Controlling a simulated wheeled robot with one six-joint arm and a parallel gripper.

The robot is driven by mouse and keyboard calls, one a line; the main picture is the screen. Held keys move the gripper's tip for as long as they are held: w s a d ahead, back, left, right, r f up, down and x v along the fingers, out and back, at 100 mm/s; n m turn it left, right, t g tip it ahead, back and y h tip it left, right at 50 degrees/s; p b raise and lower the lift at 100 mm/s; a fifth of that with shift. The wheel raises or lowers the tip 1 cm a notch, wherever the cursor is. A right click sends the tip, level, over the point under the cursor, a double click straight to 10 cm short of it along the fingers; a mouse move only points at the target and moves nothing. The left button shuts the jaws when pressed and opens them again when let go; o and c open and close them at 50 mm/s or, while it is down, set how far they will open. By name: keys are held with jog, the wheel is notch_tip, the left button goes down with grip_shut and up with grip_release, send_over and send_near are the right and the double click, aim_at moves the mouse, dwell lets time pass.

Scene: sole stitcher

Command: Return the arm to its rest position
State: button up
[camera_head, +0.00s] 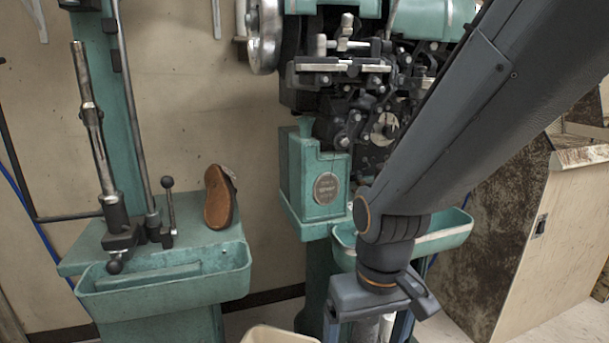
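My arm (455,130) reaches in from the upper right and slants down across the picture. My gripper (370,326) hangs at its lower end, pointing down, in front of the teal sole stitching machine. Its two fingers stand apart, and their tips are cut off by the bottom edge. A small pale thing shows near the right finger; I cannot tell what it is or whether it is behind the gripper. A brown shoe sole (219,199) stands upright on the teal stand at the left, well apart from my gripper.
The stitching machine (315,185) has a teal tray (447,238) just behind my gripper. Another tray (170,292) fronts the left stand, which carries metal rods. A wooden cabinet (555,235) stands at the right. A cream bin (275,336) rises at the bottom edge.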

jog(key=s+d+r+m+p, duration=0.2)
jog(key=d+r+p, duration=0.7)
jog(key=r+p, duration=0.2)
jog(key=shift+d+r+m, duration=0.2)
jog(key=shift+d+m, duration=0.05)
jog(key=shift+m, duration=0.15)
